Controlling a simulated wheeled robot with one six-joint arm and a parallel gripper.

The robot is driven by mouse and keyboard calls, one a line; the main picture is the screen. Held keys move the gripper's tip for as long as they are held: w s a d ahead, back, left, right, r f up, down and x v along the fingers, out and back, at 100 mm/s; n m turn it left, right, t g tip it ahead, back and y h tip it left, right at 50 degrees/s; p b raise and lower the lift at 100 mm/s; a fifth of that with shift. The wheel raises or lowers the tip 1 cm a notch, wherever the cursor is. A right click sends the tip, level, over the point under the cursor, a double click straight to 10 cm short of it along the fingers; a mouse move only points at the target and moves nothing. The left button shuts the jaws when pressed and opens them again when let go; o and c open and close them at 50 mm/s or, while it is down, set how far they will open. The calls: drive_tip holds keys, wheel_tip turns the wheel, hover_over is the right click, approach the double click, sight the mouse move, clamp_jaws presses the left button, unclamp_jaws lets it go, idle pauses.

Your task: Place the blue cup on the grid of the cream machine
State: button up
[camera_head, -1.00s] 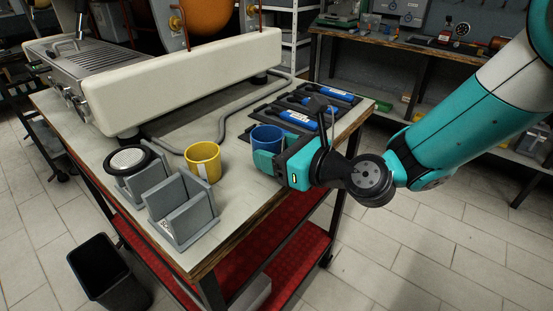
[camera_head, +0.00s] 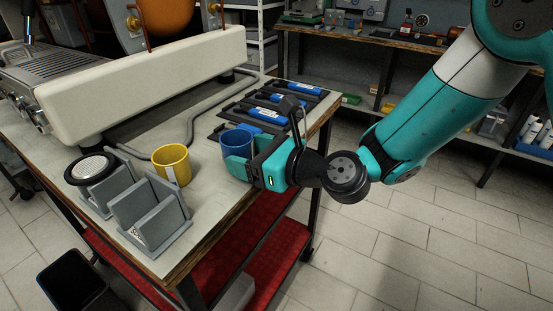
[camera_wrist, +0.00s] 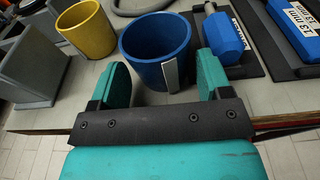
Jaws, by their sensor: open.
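The blue cup (camera_head: 236,142) stands upright on the table near its front right edge, right of a yellow cup. My gripper (camera_head: 248,157) is open at the blue cup, reaching it from the right front. In the wrist view the blue cup (camera_wrist: 155,48) is just ahead of and between the two teal fingers of my gripper (camera_wrist: 163,80); contact cannot be told. The cream machine (camera_head: 150,75) stands at the back left of the table. Its metal grid (camera_head: 48,65) is on the far left.
The yellow cup (camera_head: 171,164) stands left of the blue cup, beside grey angled holders (camera_head: 145,215) and a round black-rimmed item (camera_head: 90,168). Blue-handled tools (camera_head: 268,116) lie on dark trays behind the blue cup. A grey hose (camera_head: 195,115) runs along the machine.

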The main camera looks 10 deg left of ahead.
drive_tip(key=s+d+r+n+g+h+b, duration=0.1)
drive_tip(key=s+d+n+g+h, duration=0.2)
drive_tip(key=s+d+n, duration=0.5)
drive_tip(key=s+d+r+n+g+h+b, duration=0.1)
drive_tip(key=s+d+r+n+g+h, duration=0.1)
drive_tip(key=s+d+n+h, duration=0.2)
drive_tip(key=s+d+n, duration=0.3)
drive_tip(key=d+n, duration=0.4)
drive_tip(key=n, duration=0.5)
drive_tip(key=shift+s+d+g, duration=0.15)
drive_tip(key=shift+s+g, duration=0.2)
drive_tip(key=shift+g, duration=0.05)
drive_tip(key=o, duration=0.4)
drive_tip(key=s+d+n+h, duration=0.1)
drive_tip(key=d+n, duration=0.1)
drive_tip(key=s+d+n+h, duration=0.1)
drive_tip(key=d, duration=0.2)
drive_tip(key=s+d+n+h, duration=0.1)
drive_tip(key=d+n, duration=0.1)
drive_tip(key=shift+s+d+r+n+h, duration=0.15)
drive_tip(key=shift+d+r+n+h, duration=0.15)
drive_tip(key=shift+r+h, duration=0.1)
